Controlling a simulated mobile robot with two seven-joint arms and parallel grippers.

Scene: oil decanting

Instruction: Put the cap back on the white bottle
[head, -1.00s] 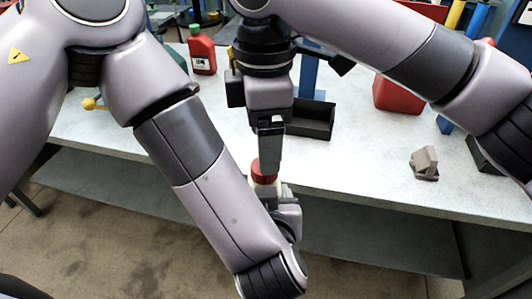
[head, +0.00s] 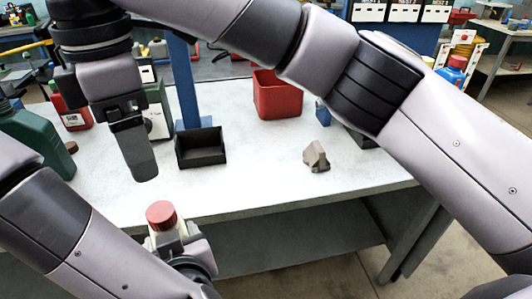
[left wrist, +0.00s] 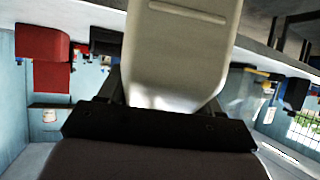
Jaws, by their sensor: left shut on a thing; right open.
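The white bottle (head: 166,238) is in my left gripper (head: 188,246) in front of the bench edge, mostly hidden by the gripper and arm. Its pale body fills the top middle of the left wrist view (left wrist: 180,50), between the dark fingers. The red cap (head: 161,214) sits on top of the bottle and looks about level. Whether it is screwed tight cannot be told. My right gripper (head: 140,165) is open and empty, above and slightly left of the cap, with a clear gap between them.
A black open bin (head: 201,148) stands by a blue post (head: 184,80) on the bench. A grey-brown block (head: 316,157) lies to the right, and a red bin (head: 277,95) stands behind. Green and red containers stand at the left. The bench middle is clear.

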